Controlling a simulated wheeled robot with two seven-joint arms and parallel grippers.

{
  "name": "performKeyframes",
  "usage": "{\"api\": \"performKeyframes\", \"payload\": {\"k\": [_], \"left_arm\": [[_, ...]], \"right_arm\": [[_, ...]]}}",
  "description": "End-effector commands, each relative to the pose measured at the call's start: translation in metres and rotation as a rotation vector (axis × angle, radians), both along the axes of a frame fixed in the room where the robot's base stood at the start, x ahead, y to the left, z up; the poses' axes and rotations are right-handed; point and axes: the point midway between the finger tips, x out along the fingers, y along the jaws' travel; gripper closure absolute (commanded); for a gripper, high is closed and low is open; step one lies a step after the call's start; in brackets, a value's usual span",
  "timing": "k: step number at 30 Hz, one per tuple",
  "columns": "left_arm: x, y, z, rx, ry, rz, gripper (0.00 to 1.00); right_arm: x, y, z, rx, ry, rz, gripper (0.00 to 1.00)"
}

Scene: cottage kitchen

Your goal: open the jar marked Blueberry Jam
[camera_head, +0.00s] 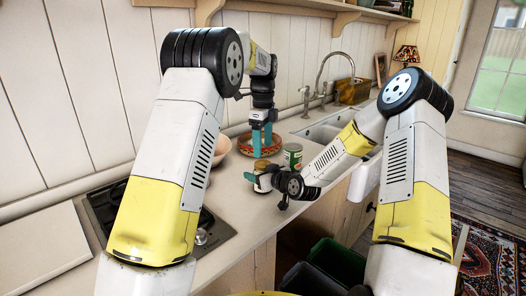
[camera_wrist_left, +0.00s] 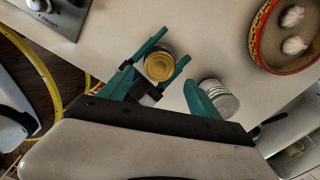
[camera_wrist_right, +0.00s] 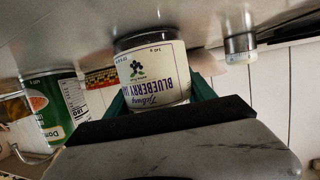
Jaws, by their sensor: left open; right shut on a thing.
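The Blueberry Jam jar (camera_wrist_right: 152,72) has a white label that reads upside down in the right wrist view. Its gold lid (camera_wrist_left: 159,66) shows from above in the left wrist view. My right gripper (camera_head: 260,173) is shut around the jar's side, a teal finger on each side of it. I cannot tell if the jar touches the counter. My left gripper (camera_head: 262,150) points down above the jar in the head view. Its fingers are wide apart and empty, with the lid beyond them in the left wrist view. In the head view the jar is mostly hidden by my grippers.
A green-labelled can (camera_head: 292,157) stands on the counter close to the jar. A red patterned bowl (camera_wrist_left: 259,52) with garlic bulbs is behind. The stove (camera_head: 205,232) is at left, the sink (camera_head: 322,131) at right. A small jar-like object (camera_wrist_right: 240,45) shows in the right wrist view.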

Motion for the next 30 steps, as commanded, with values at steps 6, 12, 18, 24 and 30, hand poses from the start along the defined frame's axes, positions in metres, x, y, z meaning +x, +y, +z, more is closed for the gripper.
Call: {"api": "performKeyframes", "payload": {"k": [6, 12, 18, 24, 30], "left_arm": [[-0.001, 0.0, 0.012, 0.001, 0.002, 0.0, 0.28], [-0.001, 0.0, -0.017, 0.002, 0.002, -0.001, 0.28], [-0.001, 0.001, -0.046, 0.002, 0.001, 0.0, 0.28], [-0.001, 0.0, -0.059, -0.001, 0.0, -0.001, 0.28], [-0.001, 0.0, -0.06, 0.0, -0.001, -0.001, 0.28]], "right_arm": [[0.0, 0.0, 0.0, 0.0, 0.0, 0.0, 1.0], [0.0, 0.0, 0.0, 0.0, 0.0, 0.0, 1.0], [0.0, 0.0, 0.0, 0.0, 0.0, 0.0, 1.0], [0.0, 0.0, 0.0, 0.0, 0.0, -0.001, 1.0], [0.0, 0.0, 0.0, 0.0, 0.0, -0.001, 1.0]]}}
